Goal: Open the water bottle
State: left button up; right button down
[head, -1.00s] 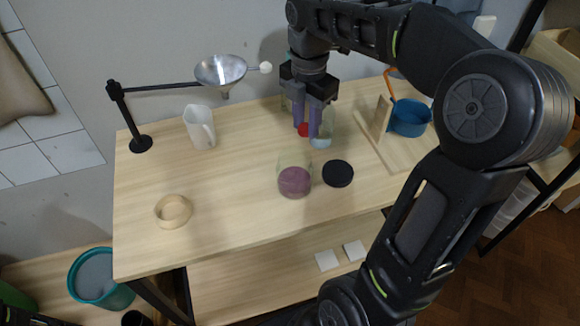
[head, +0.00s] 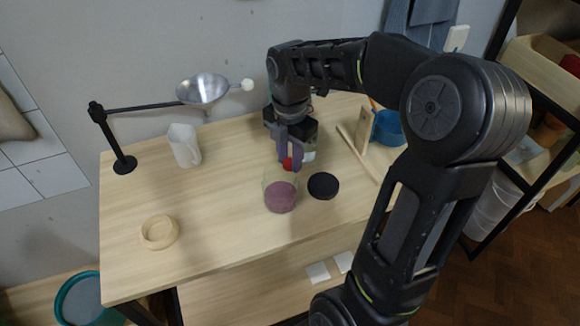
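My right gripper (head: 289,161) points down over the back middle of the table, with a small red piece (head: 287,164) between its fingertips. The red piece looks like a cap and appears held above the table. A pale bluish clear vessel (head: 308,155), perhaps the water bottle, stands just right of the fingers and is largely hidden by the gripper; its top cannot be seen. A clear jar with purple contents (head: 281,196) stands in front of the gripper. A flat black disc, like a lid (head: 323,186), lies right of it. My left gripper is out of view.
A white pitcher (head: 184,146), a metal funnel on a black stand (head: 203,90) and a wooden ring (head: 159,232) are at left. A blue pot (head: 389,128) and a wooden stand (head: 366,124) are at right. The left middle of the table (head: 215,190) is clear.

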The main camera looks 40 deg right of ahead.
aim_at(290, 162)
jog(key=shift+f, duration=1.75)
jog(key=shift+f, duration=0.25)
jog(key=c, duration=1.1)
grip_release()
jog(key=shift+r, duration=0.1)
jog(key=shift+r, duration=0.1)
notch_tip(290, 162, up, 12)
jog(key=shift+r, duration=0.1)
